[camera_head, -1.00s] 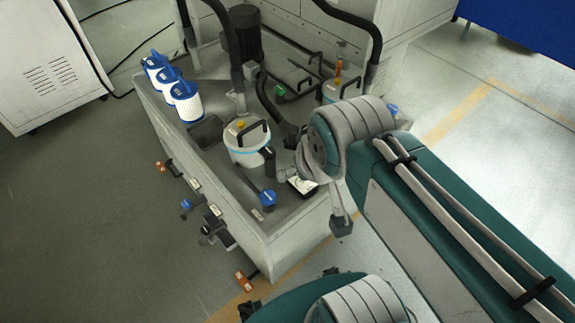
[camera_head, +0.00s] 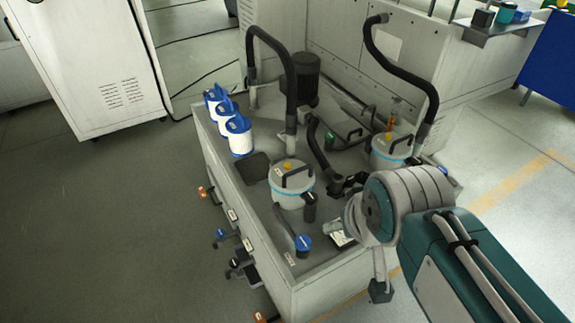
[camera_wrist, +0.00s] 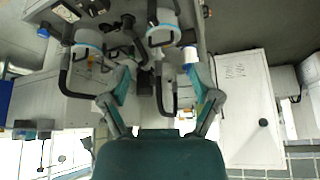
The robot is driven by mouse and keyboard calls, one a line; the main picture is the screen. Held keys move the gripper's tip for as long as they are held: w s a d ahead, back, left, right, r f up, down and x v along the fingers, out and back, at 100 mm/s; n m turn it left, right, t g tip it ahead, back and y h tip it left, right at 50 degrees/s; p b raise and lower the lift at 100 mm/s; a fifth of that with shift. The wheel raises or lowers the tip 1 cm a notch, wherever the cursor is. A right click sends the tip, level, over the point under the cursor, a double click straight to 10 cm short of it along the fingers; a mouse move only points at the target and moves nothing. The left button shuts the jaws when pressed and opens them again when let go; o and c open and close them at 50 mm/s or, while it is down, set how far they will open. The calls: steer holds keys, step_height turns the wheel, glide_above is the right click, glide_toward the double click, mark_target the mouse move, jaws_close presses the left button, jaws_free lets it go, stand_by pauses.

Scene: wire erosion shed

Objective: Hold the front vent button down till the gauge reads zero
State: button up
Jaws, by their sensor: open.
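The front filter pot (camera_head: 290,190) is a white canister with a blue band and a black handle, in the grey tank. A yellow button (camera_head: 288,165) is on its lid; I take it as the front vent button. A small white panel (camera_head: 342,240) right of this pot may be the gauge; no reading is legible. My gripper (camera_wrist: 158,78) is open and empty in the wrist view, its fingers spread wide. The front pot also shows there (camera_wrist: 163,32), beyond the fingers. In the head view my arm hides the gripper, so its distance to the button is unclear.
A second pot (camera_head: 390,152) stands behind and to the right. Black hoses (camera_head: 292,90) arch up near both pots. Several blue-and-white filters (camera_head: 240,136) line the tank's left edge. A blue-capped valve (camera_head: 303,243) stands in front. The floor at left is clear.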

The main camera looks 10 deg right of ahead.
jaws_close()
stand_by(1.1)
